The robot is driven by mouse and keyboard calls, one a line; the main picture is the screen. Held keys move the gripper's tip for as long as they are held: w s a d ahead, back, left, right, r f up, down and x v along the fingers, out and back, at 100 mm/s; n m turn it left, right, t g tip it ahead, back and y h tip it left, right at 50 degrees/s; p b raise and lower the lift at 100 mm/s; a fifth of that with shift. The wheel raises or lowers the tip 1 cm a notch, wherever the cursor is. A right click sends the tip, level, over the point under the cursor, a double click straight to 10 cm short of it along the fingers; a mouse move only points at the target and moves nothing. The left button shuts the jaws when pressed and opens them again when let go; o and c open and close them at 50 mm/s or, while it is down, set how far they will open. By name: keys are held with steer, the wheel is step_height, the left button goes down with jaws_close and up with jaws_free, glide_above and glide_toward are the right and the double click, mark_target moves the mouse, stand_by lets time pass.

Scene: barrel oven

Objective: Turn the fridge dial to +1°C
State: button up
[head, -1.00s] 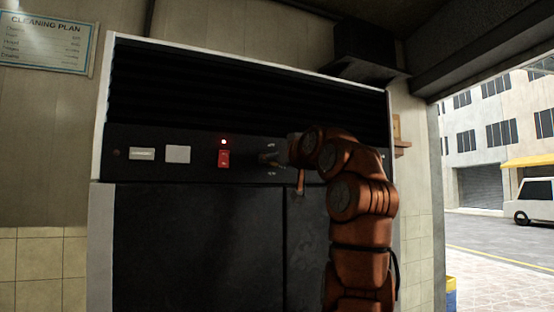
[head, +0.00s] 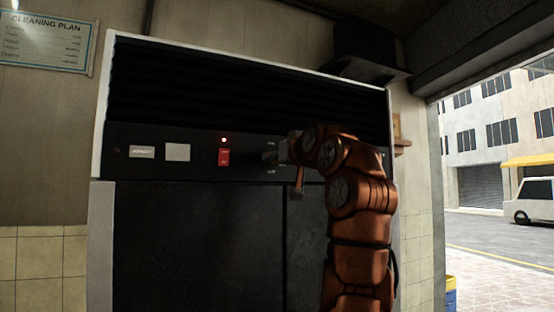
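The fridge (head: 200,240) is a large dark unit with a light frame and a black control strip near its top. The dial is on this strip, to the right of the red switch, and is mostly hidden by my gripper (head: 270,155). My gripper is at the strip, pointing left, with its fingertips at the dial area. The fingers are small and dark against the black strip, so I cannot tell whether they are closed on the dial. The dial's setting and its +1°C mark cannot be read.
A red switch (head: 223,157) with a lit red lamp (head: 223,140) above it sits left of my gripper. A dark box (head: 365,52) stands above the fridge's right end. The doorway at right opens onto a street.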

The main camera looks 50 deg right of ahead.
steer(key=shift+a+f+m+b, duration=0.1)
steer(key=shift+m+b, duration=0.2)
steer(key=shift+m, duration=0.8)
stand_by(1.4)
stand_by(0.7)
steer(key=shift+m+p, duration=0.35)
steer(key=shift+m, duration=0.85)
stand_by(0.8)
steer(key=m+p, duration=0.1)
steer(key=m, duration=0.2)
steer(key=m+p, duration=0.2)
steer(key=m, duration=0.1)
steer(key=shift+r+m, duration=0.2)
steer(key=shift+m, duration=0.2)
stand_by(0.4)
